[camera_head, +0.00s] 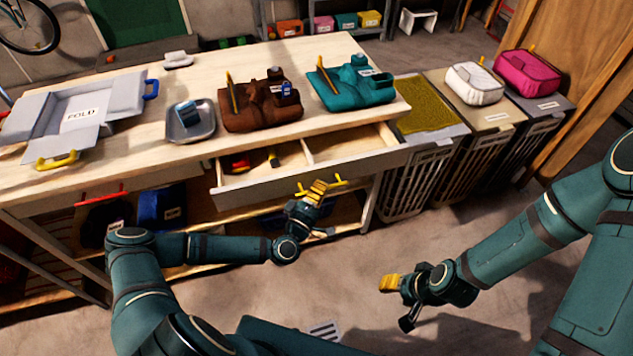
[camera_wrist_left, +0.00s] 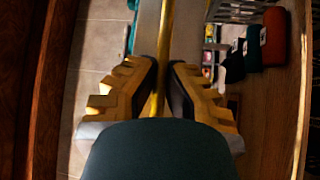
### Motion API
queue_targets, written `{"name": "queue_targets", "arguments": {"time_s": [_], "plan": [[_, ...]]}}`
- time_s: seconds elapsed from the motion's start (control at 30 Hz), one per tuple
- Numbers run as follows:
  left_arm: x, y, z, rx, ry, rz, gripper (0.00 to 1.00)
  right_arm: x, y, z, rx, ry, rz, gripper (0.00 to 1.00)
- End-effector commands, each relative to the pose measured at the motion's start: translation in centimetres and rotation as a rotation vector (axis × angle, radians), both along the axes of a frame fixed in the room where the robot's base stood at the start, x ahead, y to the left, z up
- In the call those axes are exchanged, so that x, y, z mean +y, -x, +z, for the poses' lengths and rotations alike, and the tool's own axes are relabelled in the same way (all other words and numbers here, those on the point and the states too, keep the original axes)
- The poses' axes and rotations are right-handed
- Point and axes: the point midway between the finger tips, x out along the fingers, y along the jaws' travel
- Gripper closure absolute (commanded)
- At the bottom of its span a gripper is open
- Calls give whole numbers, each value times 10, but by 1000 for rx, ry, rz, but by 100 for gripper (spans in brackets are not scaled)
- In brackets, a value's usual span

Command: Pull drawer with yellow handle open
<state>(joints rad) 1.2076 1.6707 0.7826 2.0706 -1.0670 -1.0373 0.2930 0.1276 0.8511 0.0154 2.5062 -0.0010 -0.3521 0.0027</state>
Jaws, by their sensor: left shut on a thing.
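The drawer (camera_head: 305,170) with the yellow handle (camera_head: 335,184) stands pulled out from under the worktop, so its inside shows. A divider splits it, and a red item and a yellow item lie in its left part. My left gripper (camera_head: 316,190) is at the drawer front, shut on the yellow handle. In the left wrist view the handle (camera_wrist_left: 163,55) runs as a yellow bar between the two finger pads of the left gripper (camera_wrist_left: 165,85). My right gripper (camera_head: 390,283) is above the floor, apart from everything; its jaw opening is not clear.
The wooden worktop (camera_head: 170,95) carries a grey folding board, a metal tray (camera_head: 188,122), a brown garment (camera_head: 260,105) and a teal garment (camera_head: 350,85). A drawer with a red handle (camera_head: 102,194) is at left. Hampers (camera_head: 410,175) stand to the right. Floor in front is clear.

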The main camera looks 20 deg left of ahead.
Motion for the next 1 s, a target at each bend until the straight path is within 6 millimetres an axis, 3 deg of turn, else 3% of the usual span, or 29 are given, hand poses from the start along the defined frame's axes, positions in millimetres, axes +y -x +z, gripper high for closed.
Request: {"name": "queue_targets", "arguments": {"time_s": [0.2, 0.4, 0.93, 0.97, 1.0], "plan": [[-25, 33, 2, 0, 5, -8, 100, 0, 0, 2, 0, 0, 0, 53], [-37, 51, 2, -3, 4, -6, 100, 0, 0, 3, 1, 0, 0, 53], [-41, 58, 2, -4, 2, -5, 100, 0, 0, 3, 1, 0, 0, 53], [-41, 58, 2, -4, 2, -5, 82, 0, 0, 3, 1, 0, 0, 53], [-41, 58, 2, -3, 2, -5, 75, 0, 0, 3, 1, 0, 0, 53]]}}
